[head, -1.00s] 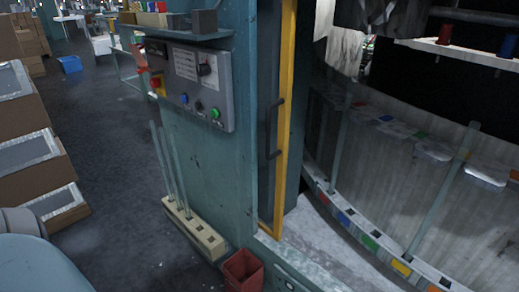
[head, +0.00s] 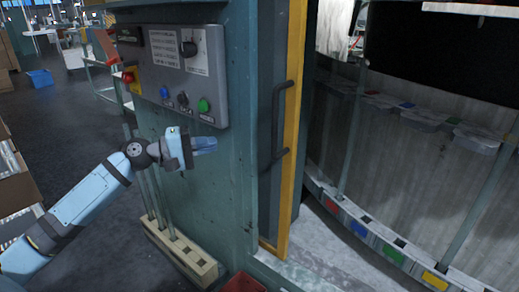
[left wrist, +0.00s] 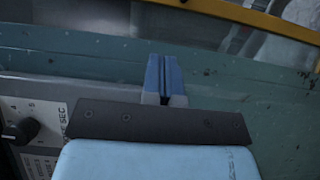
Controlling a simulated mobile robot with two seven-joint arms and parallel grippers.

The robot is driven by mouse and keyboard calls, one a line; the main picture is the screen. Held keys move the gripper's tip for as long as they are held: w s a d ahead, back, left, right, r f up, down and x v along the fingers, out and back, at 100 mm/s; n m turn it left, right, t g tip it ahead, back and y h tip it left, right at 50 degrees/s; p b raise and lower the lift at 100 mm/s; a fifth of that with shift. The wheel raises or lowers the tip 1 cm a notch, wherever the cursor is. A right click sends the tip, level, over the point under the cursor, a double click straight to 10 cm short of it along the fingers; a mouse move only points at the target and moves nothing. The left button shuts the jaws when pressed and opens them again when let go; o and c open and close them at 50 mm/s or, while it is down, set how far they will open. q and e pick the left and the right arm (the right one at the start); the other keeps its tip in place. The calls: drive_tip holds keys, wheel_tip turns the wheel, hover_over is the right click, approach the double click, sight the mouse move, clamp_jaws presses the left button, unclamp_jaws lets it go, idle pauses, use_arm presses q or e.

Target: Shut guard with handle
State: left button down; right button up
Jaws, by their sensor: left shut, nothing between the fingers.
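The guard (head: 291,130) is a tall yellow-edged panel at the right side of the teal machine column in the head view. Its dark bar handle (head: 283,125) stands upright on the guard. The guard's yellow edge (left wrist: 255,17) also crosses the top of the left wrist view. My left gripper (head: 212,145) is in front of the teal column, left of the handle and apart from it, below the control panel. Its blue fingers (left wrist: 165,75) are together and empty. My right gripper does not show.
A grey control panel (head: 180,70) with buttons and a knob is just above my left gripper. A block holding glass rods (head: 183,252) and a red bin (head: 243,284) stand below. A curved carousel (head: 400,250) with coloured squares lies right of the guard.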

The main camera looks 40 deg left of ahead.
use_arm(q)
drive_tip(key=s+d+p+x, duration=0.1)
drive_tip(key=p+x, duration=0.3)
drive_tip(key=x, duration=0.8)
drive_tip(key=shift+s+d, duration=0.3)
drive_tip(key=shift+d, duration=0.5)
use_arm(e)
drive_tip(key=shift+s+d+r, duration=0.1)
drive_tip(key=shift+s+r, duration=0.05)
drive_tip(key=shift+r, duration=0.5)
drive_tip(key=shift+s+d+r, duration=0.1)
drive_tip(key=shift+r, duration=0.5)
use_arm(q)
drive_tip(key=shift+f, duration=0.1)
